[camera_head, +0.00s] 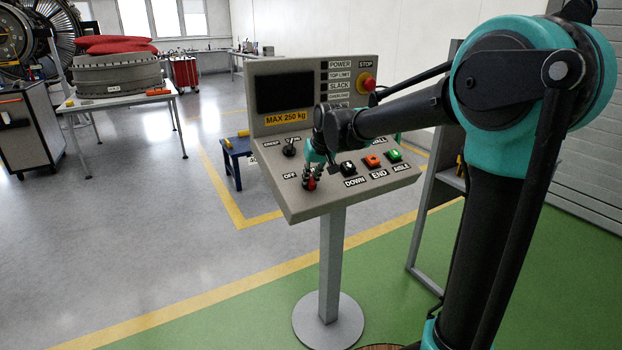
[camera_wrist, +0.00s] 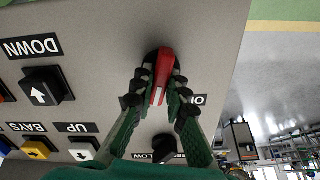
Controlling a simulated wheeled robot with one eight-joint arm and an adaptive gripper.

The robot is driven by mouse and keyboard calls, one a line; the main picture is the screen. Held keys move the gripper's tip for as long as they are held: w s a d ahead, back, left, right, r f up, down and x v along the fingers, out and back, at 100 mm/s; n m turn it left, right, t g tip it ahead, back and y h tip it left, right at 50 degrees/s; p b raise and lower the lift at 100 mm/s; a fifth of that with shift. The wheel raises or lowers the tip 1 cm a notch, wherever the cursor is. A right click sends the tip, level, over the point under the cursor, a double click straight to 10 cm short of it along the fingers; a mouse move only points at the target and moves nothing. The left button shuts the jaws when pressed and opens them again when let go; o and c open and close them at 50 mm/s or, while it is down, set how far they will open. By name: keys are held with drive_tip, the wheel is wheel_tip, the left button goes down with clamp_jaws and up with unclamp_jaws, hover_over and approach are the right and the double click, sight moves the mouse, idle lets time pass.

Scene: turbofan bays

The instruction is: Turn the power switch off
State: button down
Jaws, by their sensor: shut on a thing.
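The power switch is a red rotary knob with a white stripe (camera_wrist: 161,72), on the sloped face of a grey control console (camera_head: 290,212). My gripper (camera_wrist: 160,88) is shut on the knob, with a dark fingertip pad on each side. In the wrist view the knob's striped end points down and slightly left. A label at its right (camera_wrist: 199,99) and another at its left are partly covered by my fingers. In the head view my gripper (camera_head: 311,178) reaches down onto the knob, which shows only as a bit of red. The OFF label (camera_head: 290,176) is just left of it.
Close by are the black DOWN button (camera_head: 348,168), the orange END button (camera_head: 372,161) and the green AISLE button (camera_head: 394,155). A black selector knob (camera_head: 289,150) sits behind the switch. The red STOP button (camera_head: 367,82) is on the upright panel. Open floor lies left.

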drive_tip(key=n, duration=0.5)
drive_tip(key=shift+a+n, duration=0.1)
drive_tip(key=shift+n, duration=2.4)
drive_tip(key=c, duration=1.5)
unclamp_jaws()
drive_tip(key=shift+s, duration=0.1)
drive_tip(key=shift+c, duration=0.2)
drive_tip(key=v, duration=1.2)
